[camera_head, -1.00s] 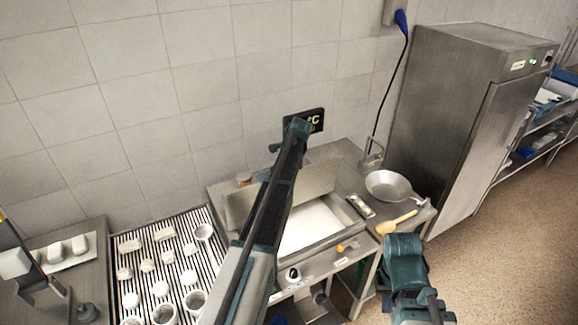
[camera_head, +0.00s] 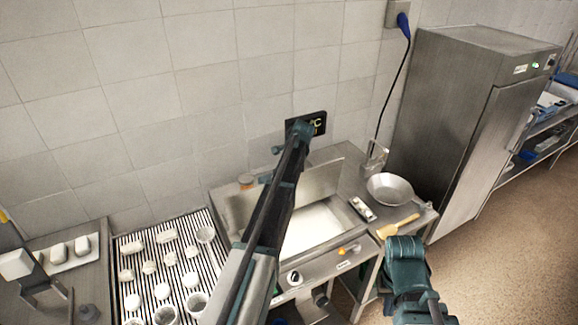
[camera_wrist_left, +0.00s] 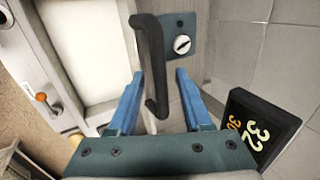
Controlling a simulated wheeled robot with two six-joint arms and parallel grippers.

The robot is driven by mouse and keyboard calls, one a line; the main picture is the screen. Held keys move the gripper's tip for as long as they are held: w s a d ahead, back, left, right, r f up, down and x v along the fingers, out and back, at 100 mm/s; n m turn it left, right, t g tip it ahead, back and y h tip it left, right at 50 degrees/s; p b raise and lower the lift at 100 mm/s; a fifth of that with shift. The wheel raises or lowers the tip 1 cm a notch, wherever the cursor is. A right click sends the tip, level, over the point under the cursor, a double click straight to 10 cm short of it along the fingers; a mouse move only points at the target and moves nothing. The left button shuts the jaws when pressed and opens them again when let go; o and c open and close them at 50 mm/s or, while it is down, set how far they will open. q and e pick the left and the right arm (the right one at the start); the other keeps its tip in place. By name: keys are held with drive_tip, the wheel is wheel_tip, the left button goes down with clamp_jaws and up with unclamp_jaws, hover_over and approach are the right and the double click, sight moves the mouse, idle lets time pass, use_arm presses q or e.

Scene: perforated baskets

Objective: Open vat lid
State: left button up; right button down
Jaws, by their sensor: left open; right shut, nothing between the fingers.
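The steel vat (camera_head: 352,236) holds white liquid and stands against the wall. Its steel lid (camera_head: 318,181) is raised at the back, tilted up, and the opening is uncovered in front. My left arm crosses in front of the vat and hides part of the lid, and my left gripper is mostly hidden behind it. In the left wrist view, my left gripper (camera_wrist_left: 160,74) is open, with its fingers on either side of the lid's black handle (camera_wrist_left: 150,60); I cannot tell whether they touch it. My right gripper (camera_head: 388,303) is shut and empty, low beside the vat's right side.
A black temperature display (camera_head: 318,121) is on the wall behind the vat. A pan (camera_head: 390,188) and a wooden-looking utensil (camera_head: 398,227) lie at right. A slatted rack (camera_head: 148,226) with several white pieces and cups is at left. A steel cabinet (camera_head: 465,120) stands at right.

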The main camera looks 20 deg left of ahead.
use_arm(q)
drive_tip(key=p+v, duration=0.6)
drive_tip(key=v, duration=0.1)
idle(0.4)
drive_tip(key=s+d+f+n+g+h+b, duration=0.1)
drive_tip(key=s+d+f+b, duration=0.7)
drive_tip(key=s+d, duration=0.2)
drive_tip(key=s+d+f+n+g+h+b, duration=0.1)
drive_tip(key=s+d+f+b, duration=0.7)
drive_tip(key=s, duration=0.7)
drive_tip(key=s+d+f+n+g+b, duration=0.1)
drive_tip(key=s+d+f+b, duration=0.6)
drive_tip(key=s+d, duration=0.6)
wheel_tip(320, 180, down, 3)
drive_tip(key=shift+s+r+n+h+b, duration=0.2)
drive_tip(key=shift+r+n+h+b, duration=0.05)
drive_tip(key=shift+n+h+b, duration=0.15)
drive_tip(key=shift+a, duration=0.2)
